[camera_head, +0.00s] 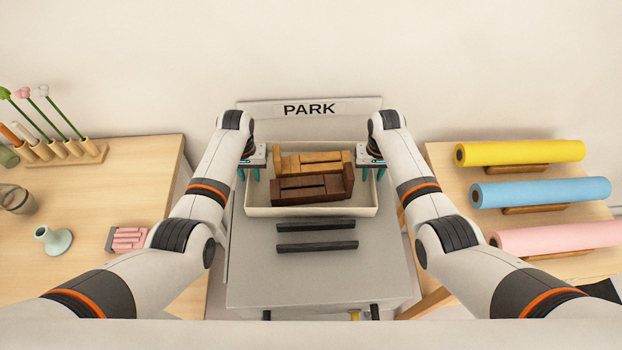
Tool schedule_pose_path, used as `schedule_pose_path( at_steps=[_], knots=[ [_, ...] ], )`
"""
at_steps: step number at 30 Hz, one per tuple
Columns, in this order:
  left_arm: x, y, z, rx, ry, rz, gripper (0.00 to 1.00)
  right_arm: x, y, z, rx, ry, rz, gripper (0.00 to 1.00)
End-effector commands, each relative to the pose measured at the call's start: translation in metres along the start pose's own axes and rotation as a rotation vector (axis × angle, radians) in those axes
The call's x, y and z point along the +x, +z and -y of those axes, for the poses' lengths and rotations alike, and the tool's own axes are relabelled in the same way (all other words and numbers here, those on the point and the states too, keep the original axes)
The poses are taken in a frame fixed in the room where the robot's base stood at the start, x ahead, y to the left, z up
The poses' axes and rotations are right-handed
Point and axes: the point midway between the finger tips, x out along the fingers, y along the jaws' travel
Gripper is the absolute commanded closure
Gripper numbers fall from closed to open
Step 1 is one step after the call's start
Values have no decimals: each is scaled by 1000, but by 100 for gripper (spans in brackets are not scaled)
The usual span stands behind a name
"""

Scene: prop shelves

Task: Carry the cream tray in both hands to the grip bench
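The cream tray (312,212) sits on a grey stand (316,285) in front of a plate reading PARK (309,109). In it lie a light-brown wooden piece (312,162) and a dark-brown wooden piece (312,190). My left gripper (249,174) points down at the tray's left side wall, its teal fingers apart. My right gripper (372,174) does the same at the right side wall. The fingers appear to be on either side of the walls; I cannot tell whether they touch. No surface is labelled as the grip bench.
Two dark bars (316,235) lie on the stand before the tray. A left wooden table (130,180) holds stems in a wooden rack (75,158), a mint vase (53,240) and a pink item (128,238). A right table (445,185) holds yellow (520,152), blue (540,192) and pink (555,238) rolls.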

Motion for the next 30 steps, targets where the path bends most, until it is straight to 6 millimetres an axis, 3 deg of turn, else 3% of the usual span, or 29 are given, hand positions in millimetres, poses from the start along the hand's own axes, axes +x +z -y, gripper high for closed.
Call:
schedule_pose_path(
  at_steps=[9, 15, 30],
  knots=[
    [1, 0, 0, 0, -1, 1, 72, 1, 0, 0, 0, 0, 1, 72],
    [1, 0, 0, 0, 0, 1, 100, 1, 0, 0, 0, 0, 0, 100],
    [-4, 1, 0, 0, -1, 4, 100, -3, 1, 0, 0, 0, 3, 100]
  ],
)
